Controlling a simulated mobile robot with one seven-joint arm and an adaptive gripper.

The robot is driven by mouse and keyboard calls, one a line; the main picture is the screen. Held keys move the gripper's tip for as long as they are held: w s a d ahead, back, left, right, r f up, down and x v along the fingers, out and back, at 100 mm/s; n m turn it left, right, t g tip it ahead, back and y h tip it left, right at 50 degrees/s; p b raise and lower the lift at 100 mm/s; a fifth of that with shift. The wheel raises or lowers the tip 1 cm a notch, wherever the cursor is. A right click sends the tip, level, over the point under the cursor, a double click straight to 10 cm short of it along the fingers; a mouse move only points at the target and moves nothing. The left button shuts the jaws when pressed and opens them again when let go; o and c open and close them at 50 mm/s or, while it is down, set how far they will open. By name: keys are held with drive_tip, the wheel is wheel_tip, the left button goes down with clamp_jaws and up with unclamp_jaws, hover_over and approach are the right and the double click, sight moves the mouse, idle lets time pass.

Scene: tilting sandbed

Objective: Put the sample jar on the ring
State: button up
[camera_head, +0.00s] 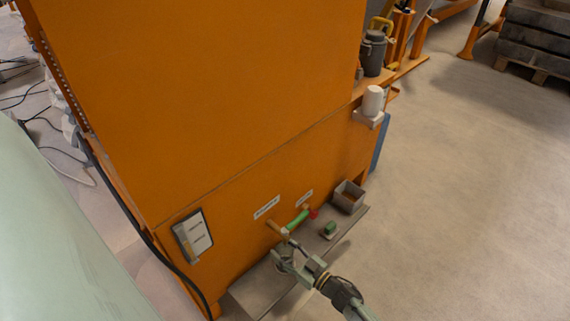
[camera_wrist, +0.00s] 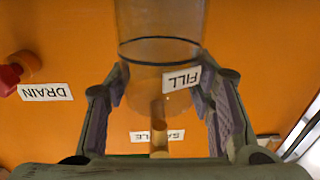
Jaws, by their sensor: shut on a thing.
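In the head view my gripper (camera_head: 285,257) is low in front of the orange panel, over the grey shelf and just below the brass spout (camera_head: 277,228). The jar is small and mostly hidden there; whether it touches the shelf I cannot tell. I cannot make out the ring clearly in either view.
A green lever (camera_head: 298,220) and a red knob (camera_head: 313,213) stick out of the panel. The shelf (camera_head: 255,291) bears a small green-topped object (camera_head: 329,229) and an open grey box (camera_head: 348,197). A white cup (camera_head: 372,99) stands on a bracket.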

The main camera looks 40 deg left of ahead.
drive_tip(key=shift+f, duration=0.2)
drive_tip(key=o, duration=1.2)
drive_tip(key=shift+r, duration=0.1)
drive_tip(key=shift+c, duration=0.2)
drive_tip(key=shift+r, duration=0.2)
drive_tip(key=d, duration=1.2)
drive_tip(key=shift+s, duration=0.15)
